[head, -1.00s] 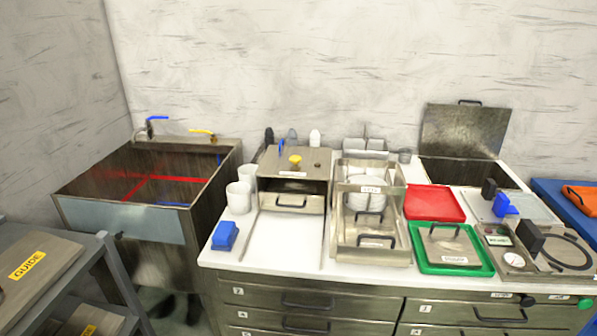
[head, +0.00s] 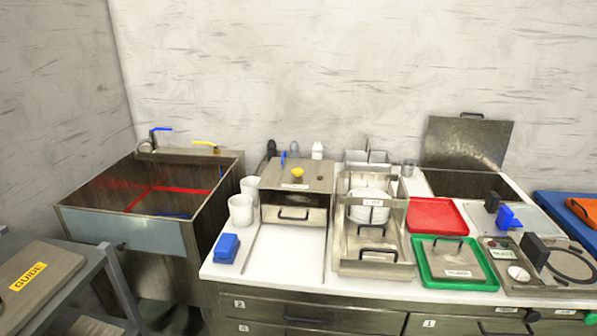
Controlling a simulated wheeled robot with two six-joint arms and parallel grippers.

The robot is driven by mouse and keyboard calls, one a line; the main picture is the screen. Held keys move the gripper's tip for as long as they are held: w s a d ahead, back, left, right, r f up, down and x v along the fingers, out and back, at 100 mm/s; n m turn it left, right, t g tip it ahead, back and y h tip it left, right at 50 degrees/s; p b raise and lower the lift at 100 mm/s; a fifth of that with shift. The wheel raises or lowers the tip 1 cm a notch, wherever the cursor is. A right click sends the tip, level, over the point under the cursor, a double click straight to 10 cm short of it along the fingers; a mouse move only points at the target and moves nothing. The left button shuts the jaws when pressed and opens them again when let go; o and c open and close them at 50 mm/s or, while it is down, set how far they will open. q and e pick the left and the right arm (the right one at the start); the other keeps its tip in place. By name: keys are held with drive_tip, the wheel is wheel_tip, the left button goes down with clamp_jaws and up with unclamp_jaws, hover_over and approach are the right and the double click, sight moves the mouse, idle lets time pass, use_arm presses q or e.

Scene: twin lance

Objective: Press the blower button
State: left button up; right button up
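I cannot make out which part is the blower button; no readable label names it. A yellow round knob (head: 297,172) sits on top of a metal box (head: 312,176) with a front handle, in the middle of the counter. A black knob (head: 532,315) and a green knob (head: 590,318) are on the counter's front edge at the far right, with small labels too small to read. The green one is partly cut off by the picture edge. Neither of my grippers shows in the head view.
A sink (head: 150,190) with blue and yellow tap handles stands left. A grey cart (head: 75,280) is at front left. On the counter are a blue block (head: 227,248), white cups (head: 241,210), a red tray (head: 436,215), a green tray (head: 488,283) and an open-lidded bin (head: 466,142).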

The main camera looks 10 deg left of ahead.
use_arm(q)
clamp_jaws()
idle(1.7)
